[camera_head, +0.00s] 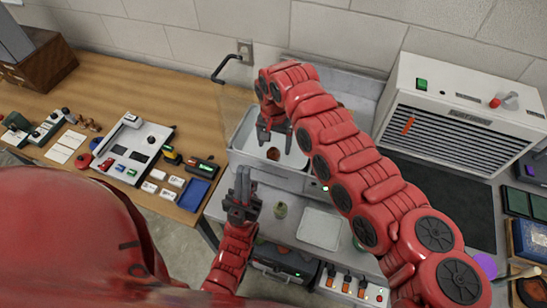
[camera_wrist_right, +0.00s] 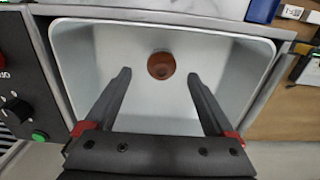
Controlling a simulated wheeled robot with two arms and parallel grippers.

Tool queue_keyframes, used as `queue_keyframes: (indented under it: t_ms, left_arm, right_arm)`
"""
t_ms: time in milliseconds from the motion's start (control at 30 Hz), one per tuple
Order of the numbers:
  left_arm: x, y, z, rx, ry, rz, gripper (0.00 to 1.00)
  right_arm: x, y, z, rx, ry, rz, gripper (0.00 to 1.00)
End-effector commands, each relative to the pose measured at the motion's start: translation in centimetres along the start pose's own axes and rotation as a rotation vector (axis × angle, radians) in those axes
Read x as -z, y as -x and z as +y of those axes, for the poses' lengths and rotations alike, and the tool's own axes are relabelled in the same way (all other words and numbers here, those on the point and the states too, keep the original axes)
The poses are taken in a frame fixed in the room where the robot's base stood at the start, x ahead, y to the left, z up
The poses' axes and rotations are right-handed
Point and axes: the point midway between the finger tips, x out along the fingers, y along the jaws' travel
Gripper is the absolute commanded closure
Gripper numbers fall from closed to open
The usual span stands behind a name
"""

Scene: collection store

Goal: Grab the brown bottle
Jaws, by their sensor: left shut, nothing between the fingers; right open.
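A round brown thing, seen from above and likely the brown bottle (camera_wrist_right: 161,66), is in the white sink basin (camera_wrist_right: 85,70) in the right wrist view, near its far wall. It also shows in the head view (camera_head: 273,154). My right gripper (camera_wrist_right: 158,75) is open above the basin. In the picture its fingertips are on either side of the bottle and do not touch it. Its height above the bottle is hard to tell. In the head view my right gripper (camera_head: 276,141) points down over the sink. My left gripper (camera_head: 243,181) is shut and empty, in front of the sink.
A green item (camera_head: 281,210) and a white tray (camera_head: 320,228) are on the counter in front of the sink. A white vented machine (camera_head: 460,105) stands right. A wooden table (camera_head: 110,85) with tools is left.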

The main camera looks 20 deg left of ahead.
Motion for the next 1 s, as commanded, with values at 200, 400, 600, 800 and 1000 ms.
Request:
queue_keyframes:
  t_ms: [200, 400, 600, 800, 1000]
  left_arm:
    - [-0.1, 0.5, 0.0, 0.000, 0.000, 0.000, 1.00]
    - [-0.4, 2.1, 0.1, 0.000, 0.000, 0.000, 1.00]
    - [-0.3, 2.1, 0.1, 0.000, 0.000, 0.000, 1.00]
    - [-0.3, 2.1, 0.1, 0.000, 0.000, 0.000, 1.00]
    - [-0.3, 2.1, 0.1, 0.000, 0.000, 0.000, 1.00]
  right_arm:
    - [0.0, -1.7, -0.1, 0.002, 0.000, 0.002, 0.11]
    - [-0.2, -5.2, -0.2, -0.001, 0.002, -0.001, 0.11]
    - [-0.1, -5.4, -0.2, 0.002, 0.001, 0.002, 0.11]
    - [-0.1, -5.4, -0.2, 0.002, 0.001, 0.002, 0.35]
    - [-0.1, -5.4, -0.2, 0.002, 0.001, 0.001, 0.71]
